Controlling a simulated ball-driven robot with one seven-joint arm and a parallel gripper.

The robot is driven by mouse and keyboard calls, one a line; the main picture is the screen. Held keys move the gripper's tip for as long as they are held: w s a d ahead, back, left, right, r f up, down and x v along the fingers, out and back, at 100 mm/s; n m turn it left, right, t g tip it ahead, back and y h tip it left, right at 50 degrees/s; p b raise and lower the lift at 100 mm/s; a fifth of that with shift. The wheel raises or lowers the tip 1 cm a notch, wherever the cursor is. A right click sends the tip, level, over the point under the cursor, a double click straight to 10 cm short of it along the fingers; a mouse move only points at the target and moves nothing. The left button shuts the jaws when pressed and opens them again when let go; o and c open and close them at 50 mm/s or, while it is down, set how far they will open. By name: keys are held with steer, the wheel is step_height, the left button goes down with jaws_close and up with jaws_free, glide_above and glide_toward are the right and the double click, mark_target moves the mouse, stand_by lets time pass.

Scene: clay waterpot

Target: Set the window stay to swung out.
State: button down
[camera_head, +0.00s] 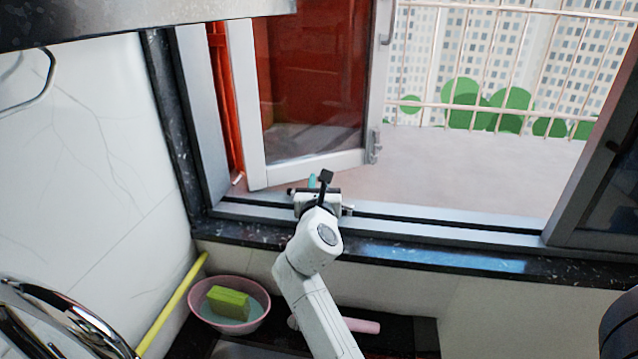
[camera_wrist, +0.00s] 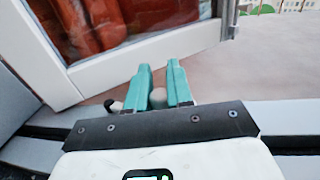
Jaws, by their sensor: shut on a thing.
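My gripper (camera_head: 312,182) is low at the window sill, just in front of the bottom edge of the opened window sash (camera_head: 310,165). In the wrist view its two teal fingers (camera_wrist: 160,78) are shut on a small grey rounded piece (camera_wrist: 158,98), which looks like the end of the window stay. A dark bit of it shows left of the fingers. The rest of the stay is hidden by the fingers and gripper body, so its angle cannot be told. The sash stands swung open on the left side of the frame, its glass showing red behind it.
A pink basin (camera_head: 262,319) with a green sponge (camera_head: 228,302) stands below on the left, beside a yellow pole (camera_head: 172,304). The dark sill (camera_head: 440,258) runs to the right and looks clear. A railing (camera_head: 480,106) is outside. The left wall is close.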

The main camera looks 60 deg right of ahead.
steer(key=shift+d+m+g+h+b, duration=0.4)
steer(key=shift+m+g, duration=0.1)
steer(key=shift+g, duration=0.2)
steer(key=shift+s+d+r+m+g+h, duration=0.1)
steer(key=shift+d+m+g+h, duration=0.2)
steer(key=shift+m+g, duration=0.35)
steer(key=shift+s+d+m+g+h, duration=0.1)
steer(key=shift+d+m+g+h, duration=0.2)
steer(key=shift+g, duration=0.55)
steer(key=c, duration=1)
jaws_free()
steer(key=shift+c, duration=0.2)
steer(key=v, duration=1)
steer(key=shift+s+a+b, duration=0.15)
steer(key=shift+a+b, duration=0.15)
